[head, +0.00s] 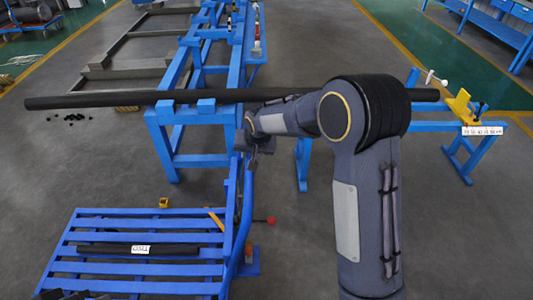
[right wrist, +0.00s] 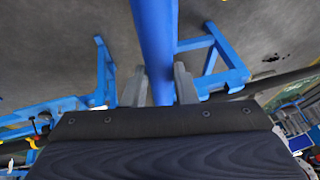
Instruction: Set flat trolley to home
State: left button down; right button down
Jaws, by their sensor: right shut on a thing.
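The flat trolley (head: 150,223) is a blue slatted platform at the lower left of the head view. Its blue upright handle (head: 240,205) rises at its right side. My right gripper (head: 262,146) is at the top of this handle, partly hidden by my own arm. In the right wrist view its two fingers (right wrist: 160,88) stand on either side of a blue tube (right wrist: 154,40), shut on it. A dark bar with a white label (head: 141,250) lies on the slats. I see no home marking. My left gripper is not in view.
A long dark pipe (head: 130,99) lies across a blue stand (head: 165,134) beyond the trolley. A red knob (head: 271,220) sticks out beside the handle. A blue stand with a yellow block (head: 461,108) is at the right. Grey floor is open left of the trolley.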

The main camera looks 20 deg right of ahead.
jog(key=shift+a+f, duration=0.1)
jog(key=shift+a, duration=0.15)
jog(key=c, duration=1.2)
grip_release()
jog(key=shift+a, duration=0.2)
jog(key=shift+o, duration=0.2)
jog(key=shift+d+r, duration=0.2)
jog(key=b+v, duration=0.1)
jog(key=v, duration=0.6)
jog(key=shift+a, duration=0.1)
jog(key=shift+s+r, duration=0.1)
jog(key=shift+r, duration=0.15)
